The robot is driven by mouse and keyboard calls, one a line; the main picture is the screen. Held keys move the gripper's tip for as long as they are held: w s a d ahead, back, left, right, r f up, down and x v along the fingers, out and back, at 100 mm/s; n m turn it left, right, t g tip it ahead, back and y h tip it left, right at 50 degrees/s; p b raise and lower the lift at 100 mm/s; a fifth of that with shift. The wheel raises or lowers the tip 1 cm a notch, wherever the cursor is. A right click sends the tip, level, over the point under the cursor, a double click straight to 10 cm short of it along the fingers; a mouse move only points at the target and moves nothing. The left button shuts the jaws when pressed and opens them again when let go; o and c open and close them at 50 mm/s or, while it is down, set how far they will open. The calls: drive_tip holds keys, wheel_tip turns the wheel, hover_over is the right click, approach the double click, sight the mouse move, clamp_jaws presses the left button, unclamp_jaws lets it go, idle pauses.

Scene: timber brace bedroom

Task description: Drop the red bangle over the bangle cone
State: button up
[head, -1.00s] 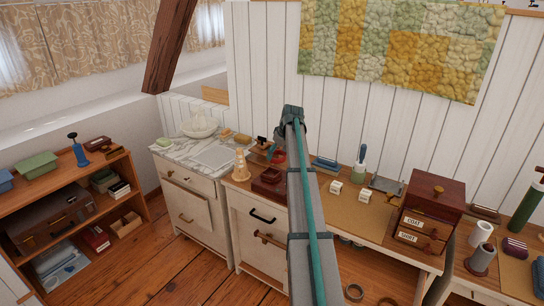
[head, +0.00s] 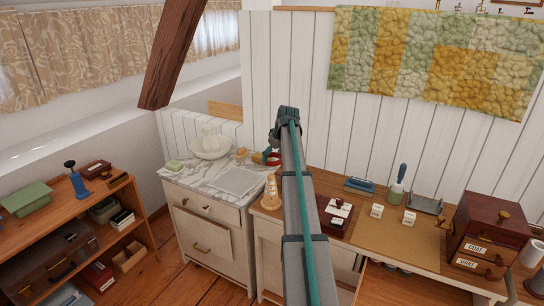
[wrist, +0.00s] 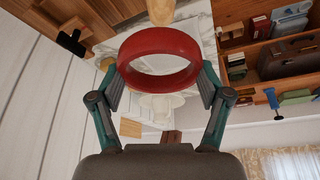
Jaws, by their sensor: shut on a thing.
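The red bangle (wrist: 158,80) is held between the two fingers of my gripper (wrist: 161,76) in the wrist view. Its opening faces the camera at a slant and it looks empty. In the head view the bangle (head: 274,158) shows partly beside my forearm, which hides most of my gripper. The pale wooden bangle cone (head: 270,194) stands upright on the wooden bench, below the bangle in the picture. A tan rounded thing (wrist: 161,10) at the top of the wrist view appears to be the cone, cut off by the frame. The bangle is apart from it.
A marble-topped cabinet (head: 205,182) with a white bowl (head: 210,145) stands left of the cone. A dark red box (head: 333,215), white blocks and a drawer chest (head: 487,232) stand to the right on the bench. A sloping timber brace (head: 176,50) rises behind at the left.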

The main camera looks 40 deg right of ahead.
sight(271, 174)
drive_tip(key=shift+w+a, duration=0.2)
drive_tip(key=shift+w, duration=0.05)
drive_tip(key=shift+s+f, duration=0.2)
drive_tip(key=shift+f, duration=0.25)
drive_tip(key=shift+w+f+b, duration=0.1)
drive_tip(key=shift+f+b, duration=1.55)
drive_tip(key=shift+f, duration=1.9)
drive_tip(key=o, duration=1.1)
drive_tip(key=v, duration=1.2)
drive_tip(key=shift+d, duration=0.1)
